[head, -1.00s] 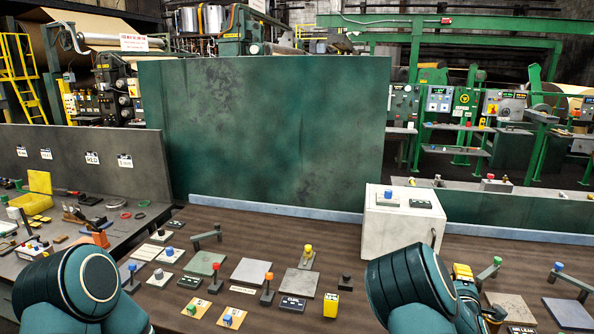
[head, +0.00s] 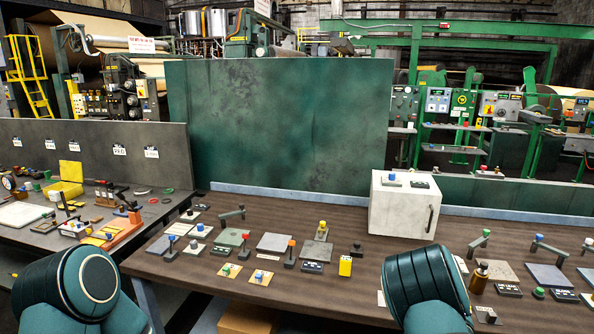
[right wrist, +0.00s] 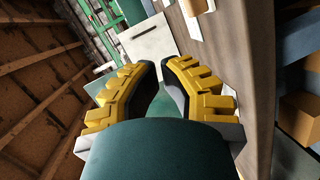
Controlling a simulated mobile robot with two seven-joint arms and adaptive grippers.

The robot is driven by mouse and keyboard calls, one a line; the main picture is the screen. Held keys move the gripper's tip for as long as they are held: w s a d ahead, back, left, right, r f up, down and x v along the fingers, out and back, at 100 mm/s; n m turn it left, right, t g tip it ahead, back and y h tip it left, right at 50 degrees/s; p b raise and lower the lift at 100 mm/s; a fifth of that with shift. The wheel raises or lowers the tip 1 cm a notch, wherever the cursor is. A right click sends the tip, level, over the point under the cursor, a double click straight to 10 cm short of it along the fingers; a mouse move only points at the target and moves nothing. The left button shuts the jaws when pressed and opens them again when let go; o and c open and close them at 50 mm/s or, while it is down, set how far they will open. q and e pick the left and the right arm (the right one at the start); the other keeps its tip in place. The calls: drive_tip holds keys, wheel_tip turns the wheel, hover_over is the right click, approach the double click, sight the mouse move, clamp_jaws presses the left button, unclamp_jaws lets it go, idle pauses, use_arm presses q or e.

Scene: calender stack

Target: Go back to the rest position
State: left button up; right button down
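My left arm shows at the lower left of the head view, and its gripper is out of frame. My right arm shows at the lower right of the head view, and its gripper does not show there. In the right wrist view my right gripper (right wrist: 161,68) has two yellow ribbed fingers, spread with a gap between the tips. I see nothing held between them.
A brown worktable (head: 345,262) with knobs, levers and plates lies ahead. A white box (head: 401,212) stands on it, also visible in the right wrist view (right wrist: 148,41). A green panel (head: 285,125) rises behind. A grey side bench (head: 25,240) is at left.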

drive_tip(key=s+a+f+m+g+y+b, duration=0.1)
drive_tip(key=s+a+f+m+g, duration=0.2)
drive_tip(key=f, duration=0.4)
drive_tip(key=s+a+f+m+g+y+b, duration=0.2)
drive_tip(key=s+a+f, duration=0.35)
drive_tip(key=f, duration=0.25)
drive_tip(key=s+a+f+m+g+y+b, duration=0.1)
drive_tip(key=s+a+f+m+g, duration=0.2)
drive_tip(key=f, duration=0.4)
use_arm(q)
wheel_tip(320, 180, down, 9)
drive_tip(key=b, duration=0.4)
drive_tip(key=shift+s+d+g, duration=0.3)
drive_tip(key=shift+s, duration=0.1)
use_arm(e)
drive_tip(key=s+a+f+m+g+y, duration=0.1)
drive_tip(key=s+a+m+g+y, duration=0.1)
drive_tip(key=s+a, duration=0.6)
drive_tip(key=s+a+f+m+g+y, duration=0.2)
drive_tip(key=s+a+y, duration=0.2)
drive_tip(key=s+a, duration=0.4)
drive_tip(key=a, duration=0.4)
drive_tip(key=shift+s, duration=0.1)
